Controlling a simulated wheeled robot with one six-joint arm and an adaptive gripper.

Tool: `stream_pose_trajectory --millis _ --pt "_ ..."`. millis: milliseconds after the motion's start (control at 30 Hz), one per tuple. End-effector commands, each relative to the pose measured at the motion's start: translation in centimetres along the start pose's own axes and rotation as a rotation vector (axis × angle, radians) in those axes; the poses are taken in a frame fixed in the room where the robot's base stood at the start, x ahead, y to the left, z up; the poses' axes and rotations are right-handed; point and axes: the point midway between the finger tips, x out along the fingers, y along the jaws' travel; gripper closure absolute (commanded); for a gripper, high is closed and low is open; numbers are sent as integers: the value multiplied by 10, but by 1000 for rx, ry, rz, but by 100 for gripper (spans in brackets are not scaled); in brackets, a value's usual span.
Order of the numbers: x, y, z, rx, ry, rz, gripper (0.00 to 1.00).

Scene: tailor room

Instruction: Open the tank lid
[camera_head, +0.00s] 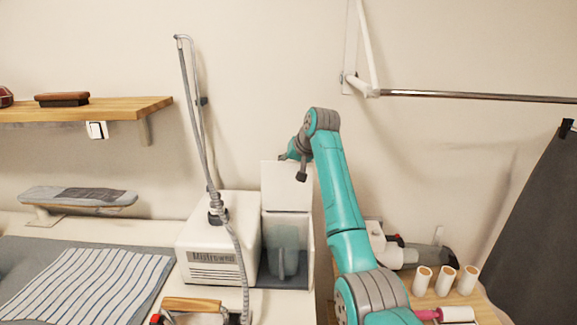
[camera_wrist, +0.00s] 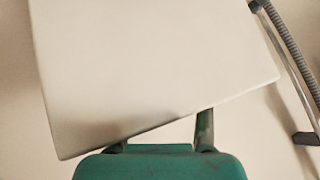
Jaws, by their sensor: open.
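The steam station's tank (camera_head: 287,232) is a translucent grey container with a handle, beside the white "Mistrowen" unit. Its lid (camera_head: 285,186) is a flat white panel standing raised, roughly upright, above the tank's back. My gripper (camera_head: 291,156) is at the lid's upper edge, with the arm reaching in from the right. In the wrist view the lid (camera_wrist: 150,65) fills the middle, and my gripper (camera_wrist: 162,138) comes up from below. Its fingers are apart at the panel's edge. The fingertips are partly hidden by the lid, so contact cannot be told.
The white steam unit (camera_head: 219,245) with its pole and hose (camera_head: 192,110) stands left of the tank. A wooden-handled iron (camera_head: 192,304) lies in front. A wall shelf (camera_head: 85,110) is at upper left.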

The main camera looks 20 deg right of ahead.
Motion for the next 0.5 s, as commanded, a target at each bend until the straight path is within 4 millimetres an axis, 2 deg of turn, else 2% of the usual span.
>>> stream_pose_trajectory --millis 67,167,500 --pt "-1 1 3 0 -8 0 48" --pt "-14 1 2 -1 -3 0 48" --pt "-82 1 -1 0 4 0 48"
